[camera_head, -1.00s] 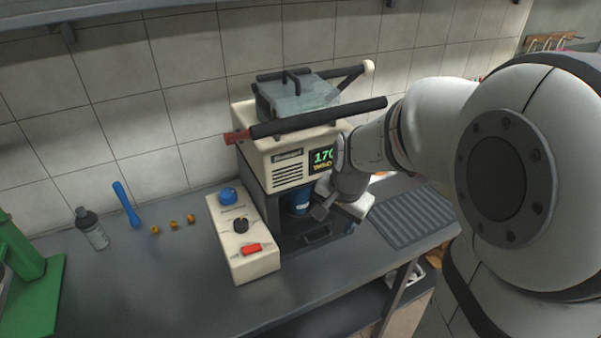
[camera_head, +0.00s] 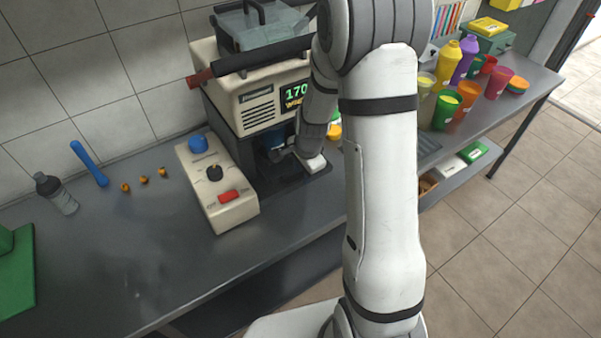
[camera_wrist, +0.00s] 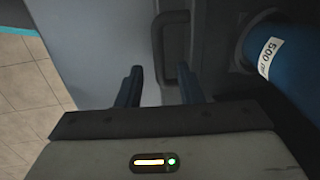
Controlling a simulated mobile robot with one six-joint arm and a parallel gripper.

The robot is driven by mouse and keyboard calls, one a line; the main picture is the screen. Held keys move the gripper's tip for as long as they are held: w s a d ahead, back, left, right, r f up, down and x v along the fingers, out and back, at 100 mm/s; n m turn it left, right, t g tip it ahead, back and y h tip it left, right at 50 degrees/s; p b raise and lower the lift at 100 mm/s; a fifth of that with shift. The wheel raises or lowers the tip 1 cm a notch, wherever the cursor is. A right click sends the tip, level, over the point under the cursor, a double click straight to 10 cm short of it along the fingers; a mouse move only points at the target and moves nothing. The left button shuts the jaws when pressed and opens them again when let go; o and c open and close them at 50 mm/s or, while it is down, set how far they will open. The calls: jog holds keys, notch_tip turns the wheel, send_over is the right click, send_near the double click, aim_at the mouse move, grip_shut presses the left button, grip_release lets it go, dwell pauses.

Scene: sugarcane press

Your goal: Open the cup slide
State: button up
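The press (camera_head: 258,100) is a cream machine with a green-lit display, standing on the counter. A blue cup (camera_head: 273,141) sits in its lower bay, partly hidden by my gripper. In the wrist view the cup (camera_wrist: 288,60) is at the upper right with a white label. A dark bar handle (camera_wrist: 183,50) stands on a grey panel (camera_wrist: 100,40), apparently the cup slide. My gripper (camera_wrist: 161,88) is open, its two dark fingers apart and pointing at the panel. The handle's lower end appears between the fingertips; contact cannot be told.
A control box (camera_head: 217,186) with blue, black and red controls stands left of the bay. A bottle (camera_head: 56,194), a blue tool (camera_head: 89,163) and small orange pieces lie further left. Coloured cups (camera_head: 466,92) crowd the right counter.

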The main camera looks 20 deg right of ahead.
jog(key=shift+f, duration=0.6)
grip_shut()
